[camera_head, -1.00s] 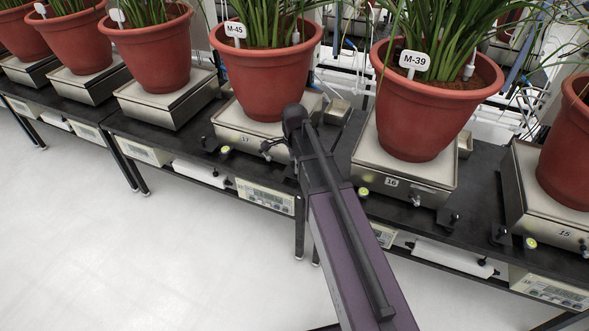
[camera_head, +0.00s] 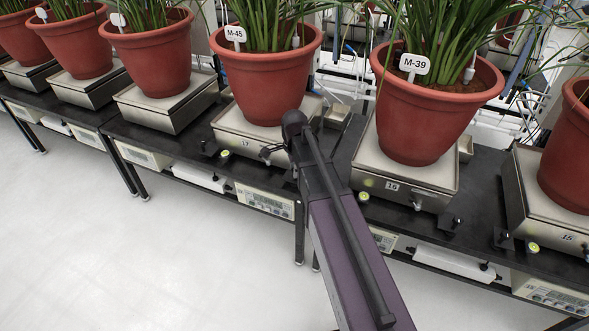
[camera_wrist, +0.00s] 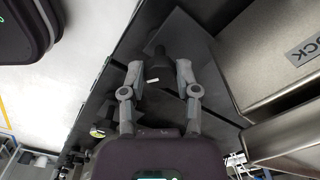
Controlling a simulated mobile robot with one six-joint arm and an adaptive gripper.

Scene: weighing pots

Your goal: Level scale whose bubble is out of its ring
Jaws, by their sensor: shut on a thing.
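Scale 17 (camera_head: 245,145) stands on the black bench under the pot M-45 (camera_head: 262,75). A small round yellow-green bubble level (camera_head: 225,154) sits at its front left; it is too small to tell where its bubble lies. A yellowish round piece (camera_wrist: 98,133) shows at lower left there.
Scale 16 (camera_head: 400,186) with pot M-39 (camera_head: 430,105) stands close to the right of my arm, with its own level (camera_head: 364,197). Scale 15 (camera_head: 550,215) is further right. Display boxes (camera_head: 264,200) hang under the bench edge. The floor in front is clear.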

